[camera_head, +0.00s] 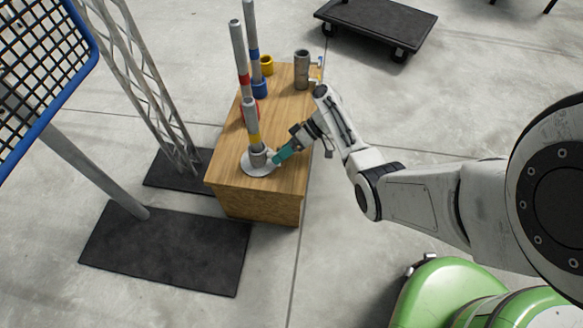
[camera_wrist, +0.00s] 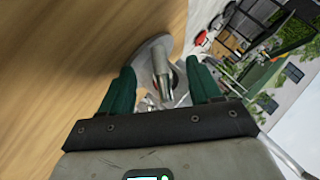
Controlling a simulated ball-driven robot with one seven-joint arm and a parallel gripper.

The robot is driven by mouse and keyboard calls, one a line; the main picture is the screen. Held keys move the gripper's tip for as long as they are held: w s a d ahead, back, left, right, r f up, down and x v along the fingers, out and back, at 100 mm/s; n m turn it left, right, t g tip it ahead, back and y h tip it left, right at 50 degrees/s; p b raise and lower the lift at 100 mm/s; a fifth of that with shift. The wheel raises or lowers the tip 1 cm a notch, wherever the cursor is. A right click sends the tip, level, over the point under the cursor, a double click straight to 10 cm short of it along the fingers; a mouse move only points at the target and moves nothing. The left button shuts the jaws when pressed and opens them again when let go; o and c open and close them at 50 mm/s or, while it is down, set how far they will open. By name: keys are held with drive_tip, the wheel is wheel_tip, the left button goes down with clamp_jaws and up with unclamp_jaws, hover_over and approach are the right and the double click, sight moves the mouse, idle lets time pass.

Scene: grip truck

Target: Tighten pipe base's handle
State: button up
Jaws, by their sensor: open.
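The pipe base (camera_head: 250,170) is a grey round flange with a short collar at the near end of the wooden box. A grey pipe (camera_head: 251,118) with a yellow band stands upright in it. My gripper (camera_head: 276,157), with teal fingers, comes from the right, low beside the collar. In the wrist view my gripper (camera_wrist: 163,88) is open, with a finger on each side. The base (camera_wrist: 150,50) and a grey metal piece (camera_wrist: 166,84), possibly the handle, show between the fingers. I cannot tell whether the fingers touch it. The handle is not clear in the head view.
On the wooden box (camera_head: 257,205), pipes with red (camera_head: 240,60) and blue (camera_head: 253,40) bands stand behind. A yellow ring (camera_head: 267,65) and a grey holder (camera_head: 302,72) stand at the far end. Truss and post stands are left; a dark cart (camera_head: 375,25) is behind.

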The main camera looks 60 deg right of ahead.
drive_tip(key=h+p, duration=0.1)
drive_tip(key=r+n+h+p, duration=0.1)
drive_tip(key=shift+s+a+h, duration=0.15)
drive_tip(key=shift+a+h, duration=0.05)
drive_tip(key=shift+h, duration=0.1)
drive_tip(key=shift+s+d+r+n+t, duration=0.1)
drive_tip(key=shift+d+r+n+t, duration=0.1)
drive_tip(key=shift+d+n+t, duration=0.15)
drive_tip(key=p+v, duration=0.4)
drive_tip(key=v, duration=0.6)
drive_tip(key=a+r+g+p, duration=0.2)
drive_tip(key=a+r+p, duration=0.1)
drive_tip(key=a, duration=0.3)
drive_tip(key=a+r+g+p, duration=0.1)
drive_tip(key=a+r+p, duration=0.25)
drive_tip(key=a, duration=0.35)
drive_tip(key=s+a+r+m+g+h+p, duration=0.1)
drive_tip(key=s+a+r+g+h+p, duration=0.2)
drive_tip(key=s+a+r+p, duration=0.3)
drive_tip(key=a+r+p, duration=0.2)
drive_tip(key=a+r, duration=0.1)
drive_tip(key=r, duration=0.1)
drive_tip(key=shift+p, duration=0.3)
drive_tip(key=shift+m, duration=0.25)
drive_tip(key=shift+c, duration=0.4)
